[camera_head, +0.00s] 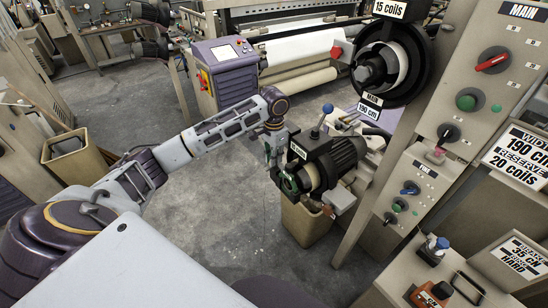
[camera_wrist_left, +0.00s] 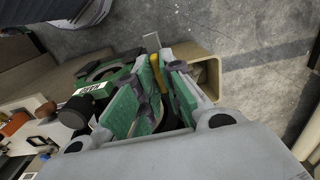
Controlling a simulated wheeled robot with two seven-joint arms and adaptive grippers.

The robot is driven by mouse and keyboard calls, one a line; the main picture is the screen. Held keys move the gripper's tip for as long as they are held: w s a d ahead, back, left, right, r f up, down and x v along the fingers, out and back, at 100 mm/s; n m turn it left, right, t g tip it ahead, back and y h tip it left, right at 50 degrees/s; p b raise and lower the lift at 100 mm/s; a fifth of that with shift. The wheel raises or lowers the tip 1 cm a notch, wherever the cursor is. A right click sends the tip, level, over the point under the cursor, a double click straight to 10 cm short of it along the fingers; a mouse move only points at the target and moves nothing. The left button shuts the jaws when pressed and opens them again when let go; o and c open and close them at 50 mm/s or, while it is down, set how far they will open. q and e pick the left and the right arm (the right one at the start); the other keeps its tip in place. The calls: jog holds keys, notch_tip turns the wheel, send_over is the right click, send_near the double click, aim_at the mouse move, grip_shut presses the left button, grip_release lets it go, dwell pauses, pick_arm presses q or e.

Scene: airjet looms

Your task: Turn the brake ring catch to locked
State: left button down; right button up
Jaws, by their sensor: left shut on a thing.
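My left gripper (camera_head: 279,168) reaches the front of a dark motor-like unit (camera_head: 335,158) with a cream drum. A green brake ring (camera_head: 290,184) shows at that front, partly behind the fingers. In the left wrist view, the green ring (camera_wrist_left: 88,76) lies left of my left gripper (camera_wrist_left: 158,82). The green-padded fingers close around a small yellow piece (camera_wrist_left: 159,72), which looks like the ring's catch; its lower part is hidden between the pads. I cannot read whether the catch stands at locked. My right gripper is not in view.
A tan bin (camera_head: 306,222) stands under the unit. A blue-knobbed lever (camera_head: 327,109) rises above it. Control panels with knobs (camera_head: 410,187) stand to the right, and a large dark round feeder (camera_head: 391,63) hangs above. Grey floor (camera_head: 215,215) is clear below the arm.

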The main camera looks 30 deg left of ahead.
pick_arm(q)
jog(key=shift+n, duration=0.3)
jog(key=n, duration=0.8)
jog(key=shift+n, duration=0.3)
jog(key=n, duration=0.4)
jog(key=shift+r+n, duration=0.1)
jog(key=shift+n, duration=2.2)
jog(key=c, duration=1.5)
grip_release()
jog(key=shift+c, duration=0.2)
